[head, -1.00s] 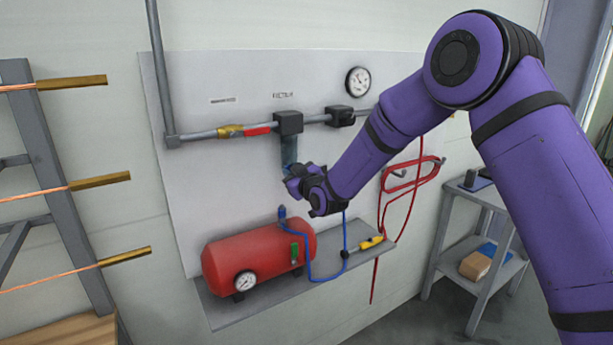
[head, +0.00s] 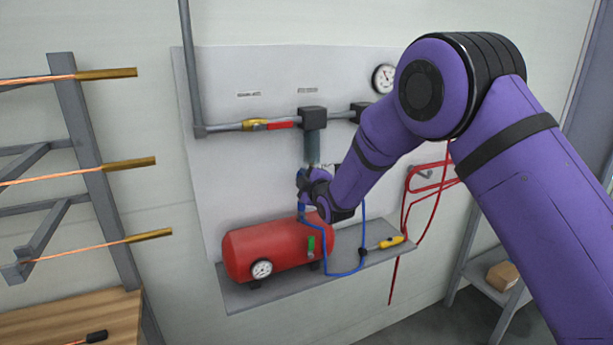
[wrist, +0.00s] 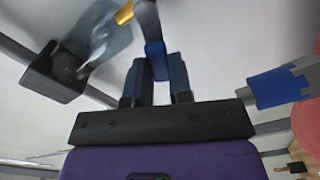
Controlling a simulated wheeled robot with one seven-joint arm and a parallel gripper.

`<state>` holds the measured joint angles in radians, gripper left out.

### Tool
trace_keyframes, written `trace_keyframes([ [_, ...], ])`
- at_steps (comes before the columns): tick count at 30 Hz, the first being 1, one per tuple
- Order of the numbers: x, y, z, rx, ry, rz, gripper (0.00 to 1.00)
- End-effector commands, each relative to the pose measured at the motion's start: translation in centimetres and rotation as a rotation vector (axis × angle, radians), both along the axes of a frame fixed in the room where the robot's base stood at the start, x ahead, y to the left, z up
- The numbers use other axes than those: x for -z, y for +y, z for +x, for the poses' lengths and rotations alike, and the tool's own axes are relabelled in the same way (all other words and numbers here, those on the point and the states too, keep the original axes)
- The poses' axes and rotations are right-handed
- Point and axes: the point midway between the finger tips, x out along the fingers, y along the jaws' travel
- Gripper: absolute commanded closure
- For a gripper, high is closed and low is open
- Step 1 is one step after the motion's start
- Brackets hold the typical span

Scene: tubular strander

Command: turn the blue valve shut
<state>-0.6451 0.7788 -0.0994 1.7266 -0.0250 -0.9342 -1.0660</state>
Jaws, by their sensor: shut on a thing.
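In the wrist view, the fingers of my gripper (wrist: 158,75) are closed around a narrow blue piece (wrist: 155,48), which looks like the blue valve's handle. A dark grey part and a small brass-yellow piece (wrist: 123,13) lie just beyond it. In the head view, my gripper (head: 306,190) is at the wall panel, just below the clear bowl (head: 312,148) and above the red tank (head: 270,248). My own wrist hides the valve there, so its angle cannot be told.
A grey pipe with a brass valve and red handle (head: 280,125) runs above. A blue hose (head: 340,272) loops beside the tank on a grey shelf (head: 245,297), near a yellow-handled tool (head: 390,242). A red hose (head: 440,180) hangs right.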

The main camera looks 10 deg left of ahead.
Motion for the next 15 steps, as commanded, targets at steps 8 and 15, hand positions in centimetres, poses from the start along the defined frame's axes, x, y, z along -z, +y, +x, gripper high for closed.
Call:
trace_keyframes([
  [8,0.30,0.02,-0.06,0.000,-0.019,-0.033,1.00],
  [15,0.31,0.00,-0.06,0.000,-0.020,-0.034,1.00],
])
